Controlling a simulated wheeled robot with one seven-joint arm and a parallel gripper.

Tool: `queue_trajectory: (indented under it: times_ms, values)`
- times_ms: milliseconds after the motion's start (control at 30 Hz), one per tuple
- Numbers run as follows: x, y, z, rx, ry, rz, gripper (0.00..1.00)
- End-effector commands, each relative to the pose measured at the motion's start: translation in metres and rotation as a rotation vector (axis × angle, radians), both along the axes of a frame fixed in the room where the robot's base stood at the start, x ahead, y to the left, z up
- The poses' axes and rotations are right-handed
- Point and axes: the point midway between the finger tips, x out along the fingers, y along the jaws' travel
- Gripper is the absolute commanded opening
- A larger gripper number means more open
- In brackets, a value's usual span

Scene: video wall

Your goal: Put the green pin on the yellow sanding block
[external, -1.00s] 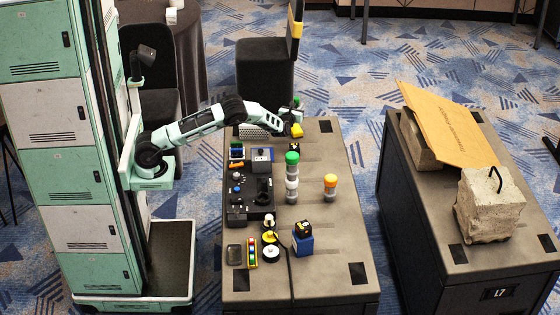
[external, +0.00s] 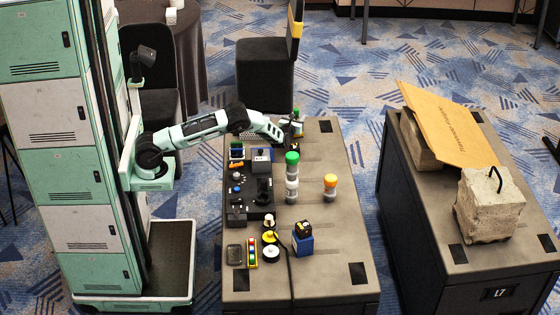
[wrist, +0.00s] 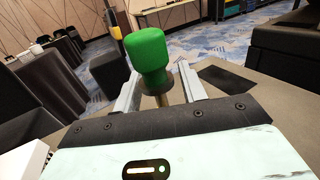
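The green pin (wrist: 148,55) stands large in the wrist view, leaning a little, with a dark collar and a brass stem below its green head. It is between the two fingers of my gripper (wrist: 159,80); whether both fingers press on it is unclear. In the external view my gripper (external: 291,126) is low over the far end of the near table, with the pin's green top (external: 297,112) just above it. The yellow sanding block is not clearly visible now; my gripper covers the spot where yellow showed, so contact between pin and block cannot be told.
A stack light with a green top (external: 292,158) and an orange-topped one (external: 330,181) stand nearer on the table. A black control panel (external: 249,185) lies along the left edge. A blue-and-black item (external: 302,240) stands nearer. The table's right side (external: 335,225) is mostly clear.

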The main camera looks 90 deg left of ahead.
Motion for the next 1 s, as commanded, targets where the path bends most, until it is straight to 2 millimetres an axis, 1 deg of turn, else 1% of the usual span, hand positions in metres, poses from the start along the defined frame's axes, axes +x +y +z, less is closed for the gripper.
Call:
queue_trajectory:
  times_ms: [233, 367, 400, 567, 600, 633, 800, 1000]
  values:
    - [0.0, 0.0, 0.001, 0.0, 0.0, 0.0, 0.42]
    - [0.0, 0.0, 0.006, 0.0, -0.001, 0.0, 0.42]
    - [-0.002, -0.006, 0.004, 0.0, 0.001, -0.001, 0.42]
    - [-0.014, -0.031, 0.004, -0.001, 0.003, -0.003, 0.42]
    - [-0.014, -0.028, 0.016, 0.002, -0.004, 0.0, 0.42]
    - [-0.013, -0.027, 0.024, 0.002, -0.005, 0.0, 0.42]
    - [-0.013, -0.027, 0.053, 0.001, -0.004, 0.0, 0.42]
    - [-0.014, -0.027, 0.071, 0.0, -0.001, 0.0, 0.42]
